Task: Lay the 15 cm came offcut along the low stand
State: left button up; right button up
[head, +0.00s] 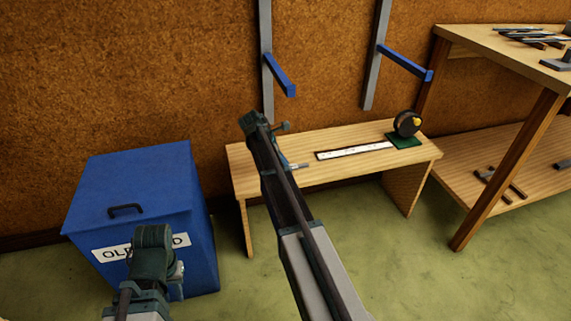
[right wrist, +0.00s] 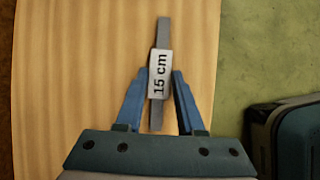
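The came offcut (right wrist: 159,110) is a thin grey strip with a white "15 cm" label, seen in the right wrist view. My right gripper (right wrist: 164,72) has its blue fingers closed on either side of it at the label. The strip is over the pale wooden top of the low stand (head: 349,174); I cannot tell whether it touches the wood. In the head view my right arm reaches over the stand's left part and largely hides its own gripper. My left gripper (head: 178,271) is in front of the blue bin, its fingers not clear.
A white marked strip (head: 354,152) and a dark round reel (head: 407,123) on a green base (head: 404,141) occupy the stand's middle and right. The blue bin (head: 130,185) stands left. A taller wooden bench (head: 500,55) with dark pieces stands right. Blue brackets (head: 281,75) project from the wall.

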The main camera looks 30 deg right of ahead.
jog(key=shift+o, duration=0.9)
jog(key=p+v, duration=1.2)
jog(key=v, duration=0.1)
jog(key=shift+a+r, duration=0.2)
jog(key=shift+r, duration=0.15)
